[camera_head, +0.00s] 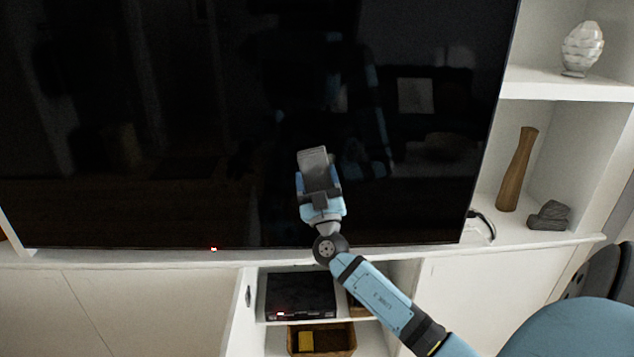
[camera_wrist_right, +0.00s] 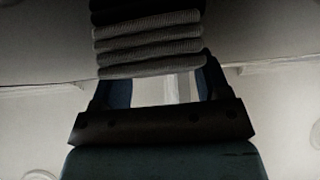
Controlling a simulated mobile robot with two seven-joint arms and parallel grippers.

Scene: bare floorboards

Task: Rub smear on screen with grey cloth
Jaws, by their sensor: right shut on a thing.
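The screen (camera_head: 150,130) is a large black television on a white cabinet, with reflections of the room on it. My right gripper (camera_head: 318,178) is in front of the screen's lower middle, shut on the grey cloth (camera_head: 313,156). The cloth sticks up past the fingertips. In the right wrist view the cloth (camera_wrist_right: 150,45) shows as a folded stack of ribbed layers between the fingers of my right gripper (camera_wrist_right: 160,85). I cannot tell whether the cloth touches the screen. I cannot make out a smear. My left gripper is not in view.
Below the screen, an open cabinet bay holds a black box (camera_head: 300,294) and a basket (camera_head: 340,340). Shelves at right hold a white ornament (camera_head: 581,48), a wooden vase (camera_head: 517,170) and dark stones (camera_head: 549,215). A cable (camera_head: 483,222) lies by the screen's lower right corner.

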